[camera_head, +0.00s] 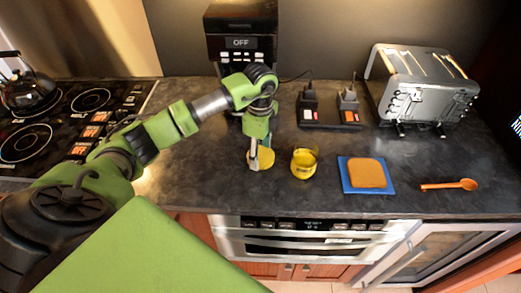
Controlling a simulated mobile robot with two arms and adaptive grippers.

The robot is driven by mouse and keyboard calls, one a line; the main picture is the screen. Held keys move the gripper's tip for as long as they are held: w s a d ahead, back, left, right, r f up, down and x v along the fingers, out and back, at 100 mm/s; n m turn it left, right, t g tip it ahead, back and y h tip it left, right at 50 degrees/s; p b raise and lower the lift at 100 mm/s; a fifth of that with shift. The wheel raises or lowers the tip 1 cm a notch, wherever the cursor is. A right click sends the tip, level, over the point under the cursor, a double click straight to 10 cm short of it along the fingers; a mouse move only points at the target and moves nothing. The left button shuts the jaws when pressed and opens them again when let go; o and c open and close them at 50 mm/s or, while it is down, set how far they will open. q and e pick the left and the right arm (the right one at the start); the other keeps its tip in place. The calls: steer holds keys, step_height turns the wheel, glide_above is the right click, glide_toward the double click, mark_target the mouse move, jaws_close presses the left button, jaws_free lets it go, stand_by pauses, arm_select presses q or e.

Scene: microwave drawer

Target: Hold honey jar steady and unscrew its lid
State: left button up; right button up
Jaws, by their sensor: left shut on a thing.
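The honey jar (304,161) is a small clear jar with yellow contents, standing upright on the dark counter, right of my left gripper. My left gripper (256,160) points down at the counter, apart from the jar, and is shut on a yellow round thing (266,158). This looks like the lid, but it is partly hidden by the fingers. I cannot tell whether it touches the counter. My right gripper is not in view.
A bread slice (367,173) lies on a blue board (384,205), with an orange spoon (450,185) farther right. A coffee maker (240,42), a black rack (331,119) and a toaster (420,88) stand behind. A stove (60,120) is at left.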

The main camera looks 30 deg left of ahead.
mark_target(261, 155)
arm_select(q)
steer(key=shift+f, duration=0.1)
steer(key=o, duration=1.2)
steer(key=shift+o, duration=0.2)
step_height(261, 155, up, 12)
steer(key=b, duration=0.2)
steer(key=shift+b, duration=0.3)
